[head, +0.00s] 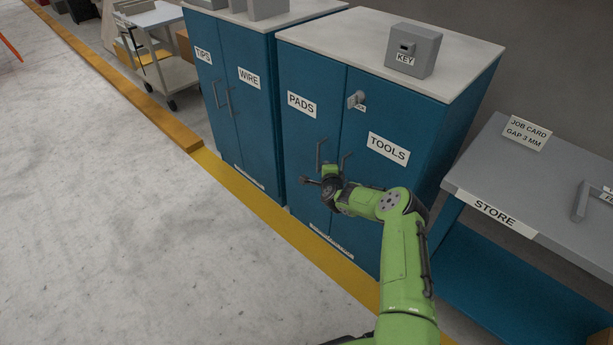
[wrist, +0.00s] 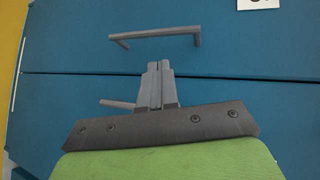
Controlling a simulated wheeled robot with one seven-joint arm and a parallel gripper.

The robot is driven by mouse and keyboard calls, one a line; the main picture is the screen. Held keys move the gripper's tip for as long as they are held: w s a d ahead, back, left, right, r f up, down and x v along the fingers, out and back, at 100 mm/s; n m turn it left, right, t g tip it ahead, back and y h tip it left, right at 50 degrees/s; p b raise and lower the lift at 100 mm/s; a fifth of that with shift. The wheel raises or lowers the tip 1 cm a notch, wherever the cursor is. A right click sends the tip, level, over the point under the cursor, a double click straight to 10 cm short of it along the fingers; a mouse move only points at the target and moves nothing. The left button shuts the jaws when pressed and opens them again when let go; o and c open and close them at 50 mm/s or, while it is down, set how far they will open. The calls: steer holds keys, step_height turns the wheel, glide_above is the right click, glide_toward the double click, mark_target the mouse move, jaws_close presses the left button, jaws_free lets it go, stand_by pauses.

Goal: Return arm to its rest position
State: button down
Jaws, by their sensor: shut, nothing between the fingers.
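My green arm reaches from the lower right toward the blue cabinet with the PADS and TOOLS doors (head: 373,125) in the head view. My gripper (head: 306,180) is in front of the cabinet's lower door area and points left. In the wrist view my gripper (wrist: 158,66) is shut, its fingers together with nothing between them. A grey door handle (wrist: 155,38) lies just beyond the fingertips in the picture, and no contact shows. A second handle is partly hidden behind my fingers. Both doors look closed.
A key-like piece sits in the lock (head: 356,99) on the TOOLS door. A grey KEY box (head: 413,50) stands on the cabinet. The TIPS and WIRE cabinet (head: 238,100) is to the left, the STORE bench (head: 530,190) to the right. Open floor (head: 120,220) lies left.

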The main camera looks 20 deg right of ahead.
steer(key=s+a+r+p, duration=0.2)
steer(key=s+a+p, duration=0.1)
steer(key=a, duration=0.4)
steer(key=shift+s+r, duration=0.25)
steer(key=shift+s, duration=0.05)
steer(key=s+a+r+n+g+y+p, duration=0.1)
steer(key=s+a+r+n+y, duration=0.1)
steer(key=a+r+n, duration=0.45)
steer(key=s+a+r+n+g+y+p, duration=0.1)
steer(key=s+a+r+n+y+p, duration=0.15)
steer(key=r, duration=0.65)
steer(key=s+a+r+n+g+y+p, duration=0.1)
steer(key=a+r+n+y, duration=0.15)
steer(key=r+n, duration=0.4)
steer(key=s+d+r+n+g+h+p, duration=0.1)
steer(key=s+r+n+g+h+p, duration=0.1)
steer(key=s+r, duration=0.85)
steer(key=s+d+r+n+g+h+p, duration=0.1)
steer(key=s+r+n+g+h, duration=0.1)
steer(key=s+r, duration=0.9)
steer(key=s+d+f+n+g+p, duration=0.1)
steer(key=s+f+p, duration=0.1)
steer(key=s, duration=1.7)
steer(key=shift+s+d, duration=0.2)
steer(key=shift+d, duration=0.2)
